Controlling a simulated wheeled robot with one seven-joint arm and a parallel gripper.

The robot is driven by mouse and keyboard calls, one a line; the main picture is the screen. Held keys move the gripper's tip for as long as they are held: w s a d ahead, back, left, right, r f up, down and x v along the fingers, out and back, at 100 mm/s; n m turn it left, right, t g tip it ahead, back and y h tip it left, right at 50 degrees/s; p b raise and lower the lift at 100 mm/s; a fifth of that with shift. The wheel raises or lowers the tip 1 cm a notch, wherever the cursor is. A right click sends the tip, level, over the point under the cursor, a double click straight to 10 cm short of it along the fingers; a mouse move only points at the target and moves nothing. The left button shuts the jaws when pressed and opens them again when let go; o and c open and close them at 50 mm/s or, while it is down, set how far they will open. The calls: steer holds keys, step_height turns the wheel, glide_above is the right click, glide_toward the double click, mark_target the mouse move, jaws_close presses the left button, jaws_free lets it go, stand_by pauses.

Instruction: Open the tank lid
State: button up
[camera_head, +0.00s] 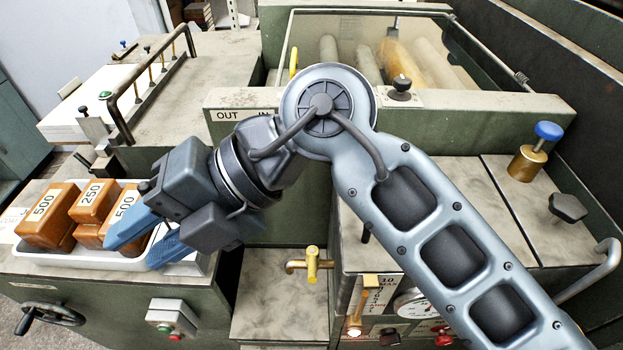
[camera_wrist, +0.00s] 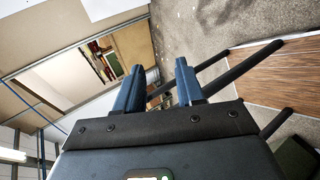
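My gripper (camera_head: 130,256) has two blue fingers spread apart with nothing between them. It is at the left, in front of the white tray of brown blocks, and its fingers also show apart in the wrist view (camera_wrist: 160,70). On the right of the machine is a flat worn metal panel (camera_head: 535,236) with a black knob (camera_head: 567,207); it lies flat and looks like the tank lid. A second panel (camera_head: 448,176) adjoins it on the left, partly hidden by my arm. My gripper is far from the knob. The wrist view shows neither panel.
A bent metal handle (camera_head: 602,262) sticks out at right. Brown numbered blocks (camera_head: 45,215) sit in the white tray (camera_head: 190,264). A clear cover with a black knob (camera_head: 400,87) is behind my arm. A yellow tap (camera_head: 312,264) is in front.

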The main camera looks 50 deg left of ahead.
steer(key=w+d+r+m+t+h+p, duration=0.1)
steer(key=w+d+t+h, duration=0.15)
steer(key=w+t, duration=0.65)
steer(key=w+d+m+t+h, duration=0.2)
steer(key=w+t+h, duration=0.2)
steer(key=w, duration=1.1)
steer(key=shift+n, duration=0.3)
steer(key=shift+p+x, duration=0.6)
steer(key=shift+x, duration=3.05)
steer(key=shift+s, duration=0.2)
jaws_close()
